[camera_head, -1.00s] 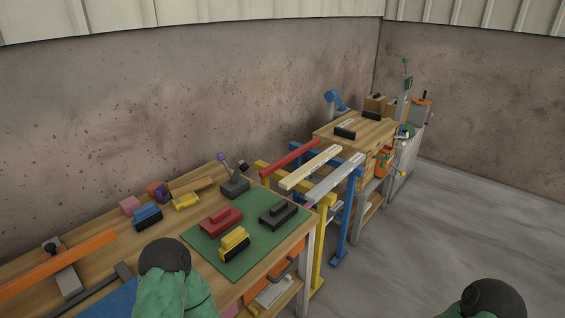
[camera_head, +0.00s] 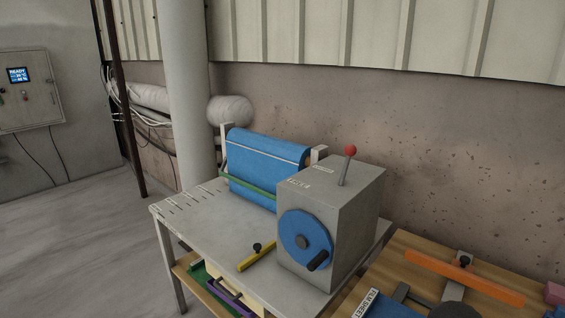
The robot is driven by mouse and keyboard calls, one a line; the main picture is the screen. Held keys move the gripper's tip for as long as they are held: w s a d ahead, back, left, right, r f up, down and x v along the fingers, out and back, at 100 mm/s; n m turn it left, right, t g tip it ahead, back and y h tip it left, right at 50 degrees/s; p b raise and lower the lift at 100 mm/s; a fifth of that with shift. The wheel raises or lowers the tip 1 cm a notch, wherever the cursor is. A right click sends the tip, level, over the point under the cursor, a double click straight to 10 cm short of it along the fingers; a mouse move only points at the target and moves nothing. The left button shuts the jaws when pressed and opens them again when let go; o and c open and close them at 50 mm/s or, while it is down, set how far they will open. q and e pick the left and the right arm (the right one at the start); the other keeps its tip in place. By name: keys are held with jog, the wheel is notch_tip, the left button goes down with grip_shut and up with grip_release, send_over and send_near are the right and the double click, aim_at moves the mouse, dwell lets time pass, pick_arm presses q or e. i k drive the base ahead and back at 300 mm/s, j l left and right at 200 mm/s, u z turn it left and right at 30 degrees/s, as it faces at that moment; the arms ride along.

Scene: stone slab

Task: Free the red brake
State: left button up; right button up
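A lever with a red ball knob (camera_head: 350,151) stands on top of a grey box-shaped machine (camera_head: 345,222), leaning slightly right. It is the only red-tipped control I see on the machine. A blue handwheel (camera_head: 304,239) with a black crank handle (camera_head: 317,261) is on the box's front face. Small white labels are on the box, too small to read surely. A roll of blue sheet (camera_head: 265,165) sits behind and left of the box.
The box stands on a grey table (camera_head: 205,225) with a yellow bar with a black knob (camera_head: 256,256) in front. A wooden bench (camera_head: 425,255) with an orange bar (camera_head: 463,278) adjoins at right. A white column (camera_head: 190,90) rises behind. The floor at left is clear.

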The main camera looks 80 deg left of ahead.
aim_at(351, 150)
jog(key=u, duration=2.05)
jog(key=k+l+u, duration=0.1)
jog(key=l+u, duration=0.15)
